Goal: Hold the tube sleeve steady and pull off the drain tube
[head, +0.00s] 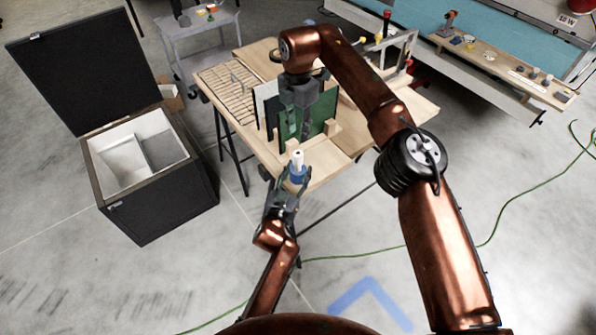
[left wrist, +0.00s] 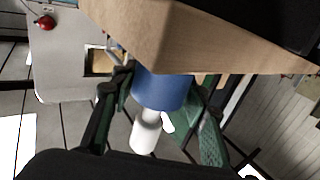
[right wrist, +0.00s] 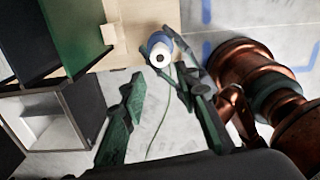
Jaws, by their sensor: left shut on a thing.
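The blue tube sleeve (head: 297,176) is at the near edge of the wooden workbench. The white drain tube (head: 297,158) stands out of its top. In the left wrist view the sleeve (left wrist: 158,92) lies between the fingers of my left gripper (left wrist: 163,88), which is shut on it. The white tube (left wrist: 146,132) sticks out of it. My right gripper (head: 305,128) is open and empty, above and behind the tube. In the right wrist view the tube's open end (right wrist: 160,57) faces the camera, just beyond the fingertips of that gripper (right wrist: 158,75).
The workbench (head: 335,165) carries upright dark and green panels (head: 324,115) right beside my right gripper. An open cooler box (head: 135,150) stands on the left. A long shelf (head: 500,65) is at the back right. Open floor lies in front of the bench.

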